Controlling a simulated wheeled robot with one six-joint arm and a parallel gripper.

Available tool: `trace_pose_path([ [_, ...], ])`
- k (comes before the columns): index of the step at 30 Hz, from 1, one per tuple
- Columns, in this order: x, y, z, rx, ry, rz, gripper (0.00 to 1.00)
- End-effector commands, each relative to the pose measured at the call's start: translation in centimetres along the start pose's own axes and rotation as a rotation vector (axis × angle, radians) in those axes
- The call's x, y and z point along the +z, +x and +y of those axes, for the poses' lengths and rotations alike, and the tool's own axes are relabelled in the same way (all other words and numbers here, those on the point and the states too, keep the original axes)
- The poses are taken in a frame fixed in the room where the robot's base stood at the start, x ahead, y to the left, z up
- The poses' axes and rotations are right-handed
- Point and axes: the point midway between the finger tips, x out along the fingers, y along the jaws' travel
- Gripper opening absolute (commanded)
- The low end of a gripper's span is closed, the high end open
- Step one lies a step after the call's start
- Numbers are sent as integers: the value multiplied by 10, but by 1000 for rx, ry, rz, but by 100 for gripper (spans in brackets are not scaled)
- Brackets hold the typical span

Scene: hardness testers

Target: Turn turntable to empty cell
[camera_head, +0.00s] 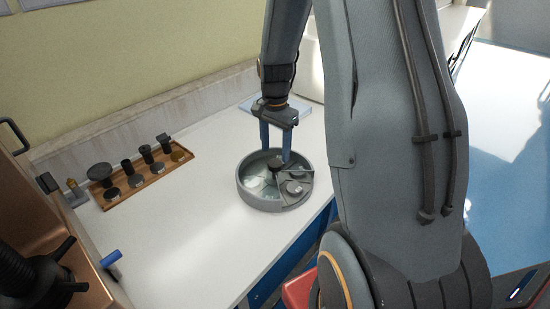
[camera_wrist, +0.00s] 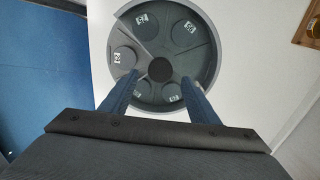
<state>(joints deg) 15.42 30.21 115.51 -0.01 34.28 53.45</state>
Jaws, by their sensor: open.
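The turntable (camera_head: 262,202) is a round grey tray with a raised rim on the white bench. It also shows from above in the wrist view (camera_wrist: 212,75). A dark round knob (camera_wrist: 160,69) sits at its centre, with radial dividers around it. In the wrist view, the fingertips (camera_wrist: 159,79) lie either side of the knob; contact cannot be told.
A wooden rack (camera_head: 148,184) with several dark pieces stands left on the bench by the wall. A blue-capped item (camera_head: 111,258) and a brown machine (camera_head: 85,262) are at lower left. The bench between rack and turntable is clear. The bench's front edge (camera_head: 290,246) is close to the turntable.

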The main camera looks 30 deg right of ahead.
Motion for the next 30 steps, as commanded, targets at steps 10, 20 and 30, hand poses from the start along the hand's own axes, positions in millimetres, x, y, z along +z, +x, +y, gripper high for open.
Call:
trace_pose_path([
  [10, 0, -31, 1, 1, 0, -1, 55],
  [20, 0, -32, 1, 1, 0, -1, 55],
  [30, 0, -31, 1, 1, 1, -1, 55],
])
